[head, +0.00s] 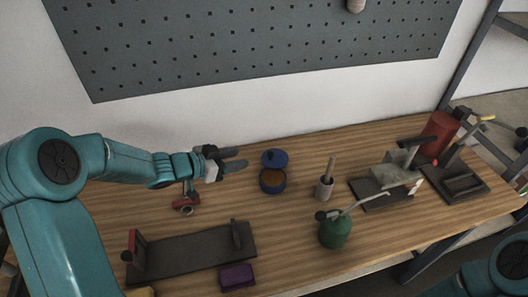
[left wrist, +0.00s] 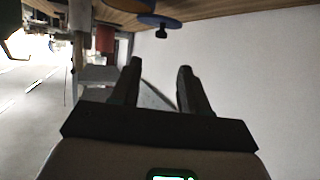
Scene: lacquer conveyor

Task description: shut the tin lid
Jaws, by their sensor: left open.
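A round blue tin (head: 272,187) with a brown inside stands open near the back of the workbench. Its blue lid (head: 274,158) with a small knob is raised at the tin's back rim. My left gripper (head: 238,159) is open and empty, to the left of the lid and apart from it, fingers pointing right. In the left wrist view, its two fingers (left wrist: 159,68) are spread with nothing between them. The lid (left wrist: 160,20) shows at the top of that view, its knob hanging down in the picture. My right gripper is out of view.
A grey cup with a tool (head: 325,188) and a green oil can (head: 335,232) stand right of the tin. A red clamp-like item (head: 186,203) lies below my left wrist. A dark fixture (head: 195,256) and purple block (head: 237,278) are at front. A pegboard (head: 250,45) hangs behind.

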